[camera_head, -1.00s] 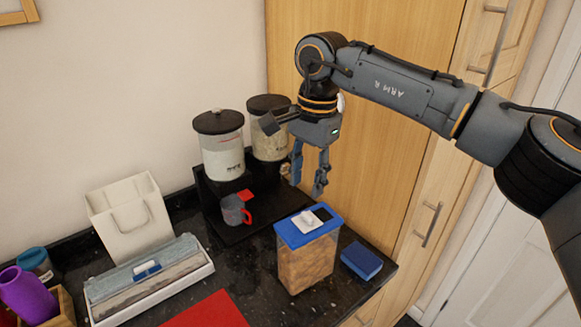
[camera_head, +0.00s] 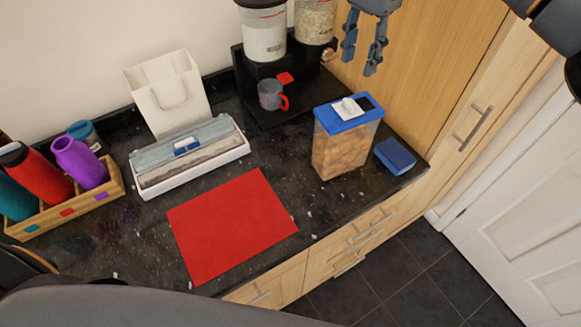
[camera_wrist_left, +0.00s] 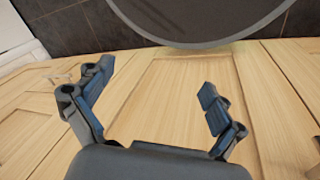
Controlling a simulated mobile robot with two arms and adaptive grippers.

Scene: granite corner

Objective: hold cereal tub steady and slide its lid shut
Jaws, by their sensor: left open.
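The cereal tub (camera_head: 338,156) stands upright on the dark counter, clear-sided with brown cereal inside. Its blue lid (camera_head: 334,118) has a white sliding piece (camera_head: 349,107) and a dark patch beside it, which looks like an opening. My right gripper (camera_head: 361,65) hangs above and behind the tub, apart from it, with its fingers spread and nothing between them. My left gripper (camera_wrist_left: 155,92) shows in the left wrist view, open and empty, facing wooden cabinet fronts. The tub is not in that wrist view.
A blue sponge-like block (camera_head: 395,156) lies right of the tub. A grey mug (camera_head: 270,95) and canisters (camera_head: 263,33) stand behind on a black stand. A red mat (camera_head: 230,225) lies in front left. A bottle crate (camera_head: 75,208) and white box (camera_head: 190,160) are further left.

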